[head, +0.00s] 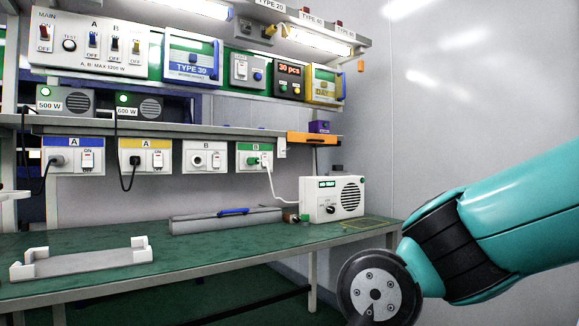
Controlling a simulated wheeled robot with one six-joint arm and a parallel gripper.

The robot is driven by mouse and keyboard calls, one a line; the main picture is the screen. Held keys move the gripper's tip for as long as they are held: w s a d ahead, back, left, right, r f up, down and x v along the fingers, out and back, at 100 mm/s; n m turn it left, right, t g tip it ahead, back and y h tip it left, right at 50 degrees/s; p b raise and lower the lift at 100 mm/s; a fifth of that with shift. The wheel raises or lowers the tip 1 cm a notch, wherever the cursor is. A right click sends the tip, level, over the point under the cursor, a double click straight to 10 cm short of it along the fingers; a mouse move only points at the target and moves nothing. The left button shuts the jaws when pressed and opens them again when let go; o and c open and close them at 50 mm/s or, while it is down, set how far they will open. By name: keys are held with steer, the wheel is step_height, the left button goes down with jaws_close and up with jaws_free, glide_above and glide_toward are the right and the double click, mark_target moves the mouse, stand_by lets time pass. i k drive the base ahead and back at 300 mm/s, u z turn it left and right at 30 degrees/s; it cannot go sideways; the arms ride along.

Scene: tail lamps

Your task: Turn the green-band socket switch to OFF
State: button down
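The green-band socket (254,147) is the rightmost of the sockets in a row under the shelf, and its band is marked B. Its rocker switch (266,159) is at its right side, with an ON label above it. The picture is too small to tell which way the rocker is tipped. A green plug (253,160) sits in this socket, and a white cord (270,185) runs from it down toward a white box with a speaker grille (332,198), whose display is lit green. My gripper is out of view; only part of my arm shows at the lower right.
Blue-band (73,143), yellow-band (145,143) and plain B (205,146) sockets are left of it. An orange piece (312,138) juts from the shelf at right. The green bench (200,248) holds a grey tray (85,263) and a long grey case (225,220); its front middle is clear.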

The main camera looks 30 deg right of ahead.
mark_target(265, 157)
steer(key=z, duration=0.85)
steer(key=i, duration=1.35)
steer(key=u, duration=0.2)
